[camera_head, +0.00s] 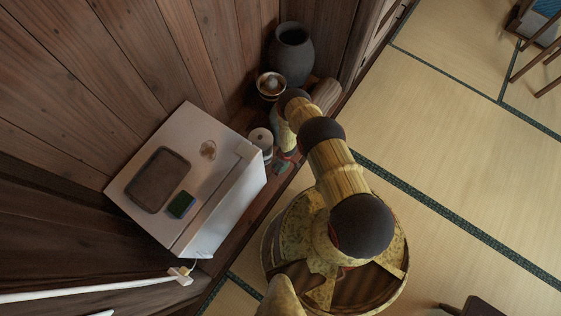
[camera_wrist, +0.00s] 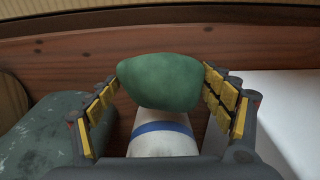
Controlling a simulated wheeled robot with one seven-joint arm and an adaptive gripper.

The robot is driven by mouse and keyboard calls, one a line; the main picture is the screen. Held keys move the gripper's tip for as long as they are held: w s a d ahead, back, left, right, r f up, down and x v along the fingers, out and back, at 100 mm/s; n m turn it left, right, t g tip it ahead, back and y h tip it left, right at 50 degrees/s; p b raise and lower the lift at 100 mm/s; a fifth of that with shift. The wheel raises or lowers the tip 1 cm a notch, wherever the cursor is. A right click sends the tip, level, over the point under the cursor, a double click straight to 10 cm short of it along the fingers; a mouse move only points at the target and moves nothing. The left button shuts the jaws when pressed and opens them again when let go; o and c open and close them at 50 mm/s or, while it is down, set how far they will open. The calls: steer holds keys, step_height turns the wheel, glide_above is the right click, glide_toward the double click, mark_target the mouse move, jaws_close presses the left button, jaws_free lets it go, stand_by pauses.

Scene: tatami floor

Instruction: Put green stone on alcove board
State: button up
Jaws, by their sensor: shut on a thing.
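A smooth green stone (camera_wrist: 162,82) sits between the two yellow-padded fingers of my gripper (camera_wrist: 163,88) in the wrist view. The pads press on its left and right ends. In the head view my gripper (camera_head: 286,160) hangs over the strip beside the white box, and the stone cannot be made out clearly there. The alcove board (camera_head: 238,228) is a reddish-brown wooden strip along the wall. It also shows behind the stone in the wrist view (camera_wrist: 70,70). I cannot tell whether the stone touches the board.
A white pot (camera_head: 261,139), a dark vase (camera_head: 291,55) and a brown bowl (camera_head: 270,85) stand on the board. The white box (camera_head: 218,205) bears a brown tray (camera_head: 158,180) and a small dark green item (camera_head: 181,204). The tatami (camera_head: 460,140) at right is mostly clear.

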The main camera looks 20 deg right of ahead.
steer(key=shift+w+f+b, duration=1)
steer(key=shift+f+b, duration=1.1)
steer(key=shift+f, duration=0.55)
steer(key=shift+r, duration=0.1)
steer(key=o, duration=2)
steer(key=shift+s, duration=0.1)
steer(key=shift+c, duration=0.2)
steer(key=shift+o, duration=0.4)
steer(key=r+p, duration=0.2)
steer(key=r, duration=0.2)
steer(key=r+p, duration=0.3)
steer(key=r, duration=0.1)
steer(key=s+d+r+p, duration=0.1)
steer(key=r+p, duration=0.1)
steer(key=r, duration=0.1)
steer(key=shift+r, duration=0.4)
steer(key=shift+s, duration=0.1)
